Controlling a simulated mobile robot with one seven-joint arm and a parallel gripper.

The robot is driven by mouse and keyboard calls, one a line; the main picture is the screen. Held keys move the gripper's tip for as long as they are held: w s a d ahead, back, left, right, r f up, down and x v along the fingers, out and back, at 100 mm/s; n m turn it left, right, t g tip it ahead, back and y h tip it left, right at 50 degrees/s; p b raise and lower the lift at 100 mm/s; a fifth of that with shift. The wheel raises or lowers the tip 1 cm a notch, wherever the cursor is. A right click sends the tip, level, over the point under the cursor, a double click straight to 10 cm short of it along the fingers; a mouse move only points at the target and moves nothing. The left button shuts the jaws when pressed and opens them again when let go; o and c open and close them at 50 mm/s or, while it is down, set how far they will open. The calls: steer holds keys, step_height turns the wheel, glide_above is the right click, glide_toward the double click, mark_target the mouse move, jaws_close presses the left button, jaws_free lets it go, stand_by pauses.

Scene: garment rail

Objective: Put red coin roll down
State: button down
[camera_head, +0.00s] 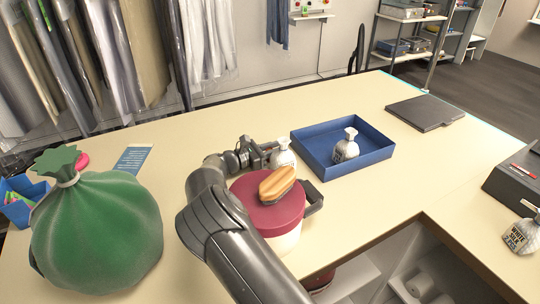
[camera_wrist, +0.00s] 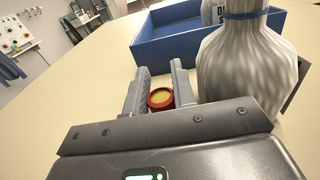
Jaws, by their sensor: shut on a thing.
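The red coin roll (camera_wrist: 160,98) shows end-on in the wrist view, with a red rim and a yellowish face. It sits between the two fingers of my gripper (camera_wrist: 161,90), which is shut on it. I cannot tell whether the roll touches the tabletop. In the head view my gripper (camera_head: 262,154) is low over the table, left of the blue tray, and the coin roll is hidden there. A pale tied sack (camera_head: 284,157) stands close to the right of my gripper; it also fills the right of the wrist view (camera_wrist: 243,65).
The blue tray (camera_head: 312,164) holds another pale sack (camera_head: 346,147). A red-lidded tub (camera_head: 262,212) with a brown oblong thing (camera_head: 277,184) on top stands near my arm. A large green sack (camera_head: 98,235) is at left. The table's back middle (camera_head: 260,115) is clear.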

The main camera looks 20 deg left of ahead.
step_height(320, 180, up, 18)
steer(key=s+a+f+n+t+y, duration=0.1)
steer(key=s+a+f+n+y, duration=0.1)
steer(key=s+a+n+y, duration=0.35)
steer(key=s+a+f+n+t+y, duration=0.25)
steer(key=a+y, duration=0.45)
steer(key=a, duration=0.4)
steer(key=s+a+f+n+t+y, duration=0.1)
steer(key=s+a+f+n+y, duration=0.3)
steer(key=a+y, duration=0.35)
steer(key=shift+n+g, duration=0.35)
steer(key=shift+n, duration=0.45)
steer(key=f, duration=0.5)
steer(key=shift+s+a, duration=0.2)
steer(key=shift+f, duration=2.05)
